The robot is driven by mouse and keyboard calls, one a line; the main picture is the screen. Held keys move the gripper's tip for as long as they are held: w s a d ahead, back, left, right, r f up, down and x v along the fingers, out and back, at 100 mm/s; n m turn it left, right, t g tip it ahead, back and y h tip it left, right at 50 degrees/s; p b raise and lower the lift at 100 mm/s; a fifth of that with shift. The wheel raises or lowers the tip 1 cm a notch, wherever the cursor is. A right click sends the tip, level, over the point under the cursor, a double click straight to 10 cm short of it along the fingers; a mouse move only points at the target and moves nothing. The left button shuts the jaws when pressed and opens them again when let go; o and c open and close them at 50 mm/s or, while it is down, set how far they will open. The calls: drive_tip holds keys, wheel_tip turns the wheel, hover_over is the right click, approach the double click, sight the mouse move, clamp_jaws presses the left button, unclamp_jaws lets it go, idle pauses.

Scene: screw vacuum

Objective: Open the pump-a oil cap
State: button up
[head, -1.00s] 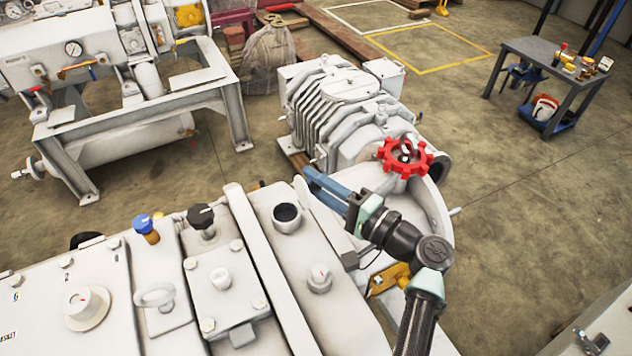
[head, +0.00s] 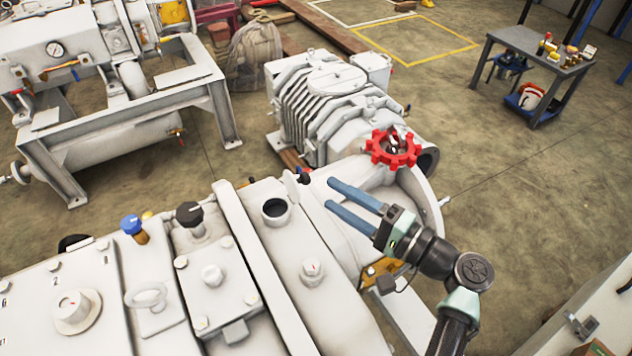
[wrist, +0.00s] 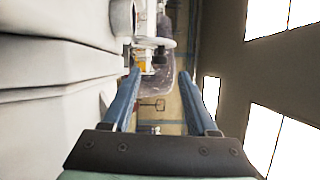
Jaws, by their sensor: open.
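My gripper (head: 332,194) is open and empty, its two blue fingers pointing left over the near pump's right end. It also shows in the wrist view (wrist: 157,73). The near pump (head: 253,275) has a round raised port (head: 275,209) with a dark opening, left of the fingertips. A black knob (head: 189,213) and a blue cap (head: 132,225) stand farther left. I cannot tell which part is the pump-a oil cap.
A red handwheel (head: 393,149) stands just beyond my gripper, by a ribbed grey machine (head: 335,105). Another machine on a frame (head: 130,110) is at the back left. A table (head: 535,45) stands at the back right. The floor between is mostly clear.

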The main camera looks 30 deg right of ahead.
drive_tip(key=v, duration=0.5)
drive_tip(key=shift+s+d, duration=0.1)
drive_tip(key=shift+s, duration=0.05)
